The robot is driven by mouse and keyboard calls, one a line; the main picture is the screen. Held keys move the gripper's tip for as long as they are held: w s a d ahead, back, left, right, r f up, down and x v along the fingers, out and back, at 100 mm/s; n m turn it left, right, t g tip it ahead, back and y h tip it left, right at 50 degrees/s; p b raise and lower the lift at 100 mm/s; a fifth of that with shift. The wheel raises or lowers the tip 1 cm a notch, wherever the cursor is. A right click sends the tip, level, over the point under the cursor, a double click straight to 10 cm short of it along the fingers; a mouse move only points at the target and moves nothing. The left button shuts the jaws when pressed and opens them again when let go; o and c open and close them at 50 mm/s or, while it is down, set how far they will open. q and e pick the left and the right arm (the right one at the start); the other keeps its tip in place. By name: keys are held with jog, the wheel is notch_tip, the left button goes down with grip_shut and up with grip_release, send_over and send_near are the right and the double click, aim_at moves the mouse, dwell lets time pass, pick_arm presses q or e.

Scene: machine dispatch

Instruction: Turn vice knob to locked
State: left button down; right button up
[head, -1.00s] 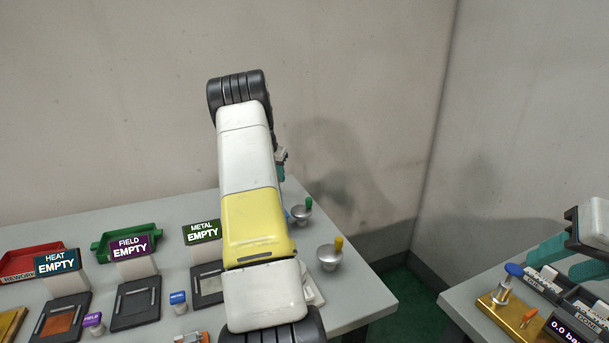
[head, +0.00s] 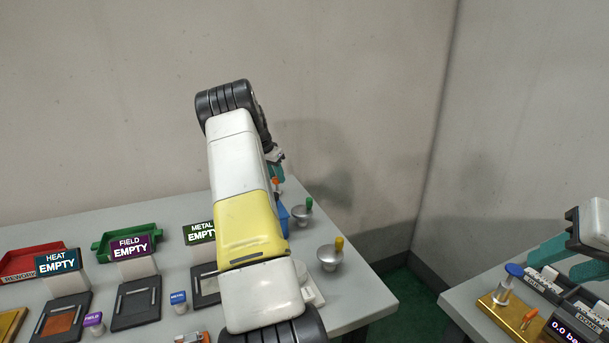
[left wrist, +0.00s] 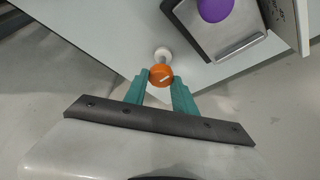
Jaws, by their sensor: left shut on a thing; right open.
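The orange vice knob (left wrist: 160,76), with a white mark across it, sits between the teal fingertips of my left gripper (left wrist: 158,80) in the left wrist view. The fingers are shut on it from both sides. A pale round stem end (left wrist: 163,54) shows just beyond the knob. In the head view my left gripper (head: 277,172) is at the back right of the table, with a bit of orange knob (head: 276,181) below it. A blue block (head: 283,217) is partly hidden behind my arm. My right gripper (head: 573,262) is open at the right edge, above the other table.
Two metal cups with a green knob (head: 309,202) and a yellow knob (head: 339,243) stand near the table's right edge. Heat, Field and Metal stands line the left, with green (head: 125,240) and red trays behind. A brass fixture (head: 500,308) sits on the right table.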

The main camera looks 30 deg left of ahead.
pick_arm(q)
jog(key=c, duration=1)
grip_release()
jog(key=shift+r, duration=0.1)
jog(key=v, duration=0.7)
jog(key=shift+s+a+r, duration=0.1)
jog(key=shift+s+r, duration=0.05)
jog(key=shift+r, duration=0.15)
